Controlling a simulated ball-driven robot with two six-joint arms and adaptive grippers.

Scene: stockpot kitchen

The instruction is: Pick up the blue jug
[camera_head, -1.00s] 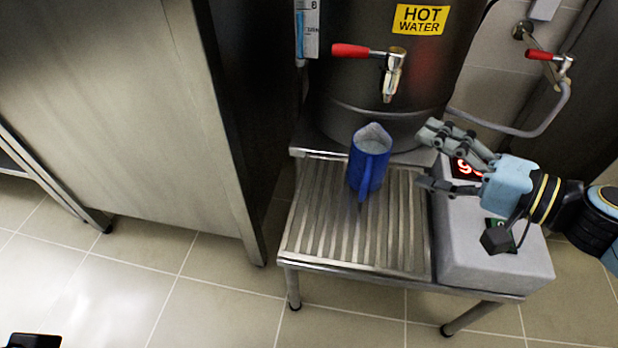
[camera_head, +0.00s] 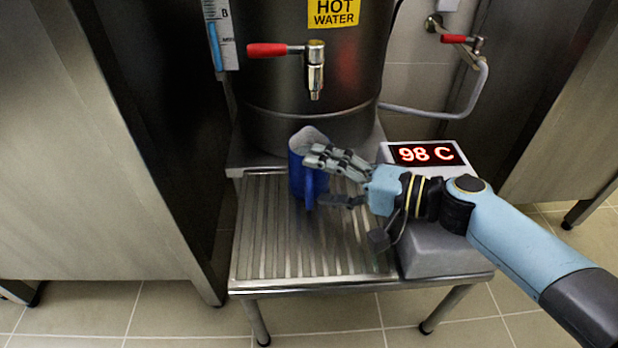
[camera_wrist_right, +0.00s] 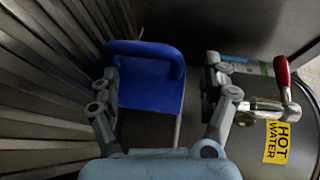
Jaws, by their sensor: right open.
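The blue jug (camera_head: 296,170) stands upright on the slatted metal rack, below the hot water tap and close to the tank. Its handle faces the front of the rack. My right gripper (camera_head: 318,180) is open beside the jug's right side, its upper fingers overlapping the jug's edge in the head view. In the right wrist view the jug (camera_wrist_right: 150,85) lies between the spread fingers of the right gripper (camera_wrist_right: 165,95), nearer the left finger. I cannot tell whether a finger touches it. My left gripper is not in view.
The hot water tank (camera_head: 330,90) with a red-handled tap (camera_head: 316,70) rises behind the jug. A grey box with a 98 C display (camera_head: 427,154) sits right of the rack (camera_head: 300,262). Steel cabinets stand left and right.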

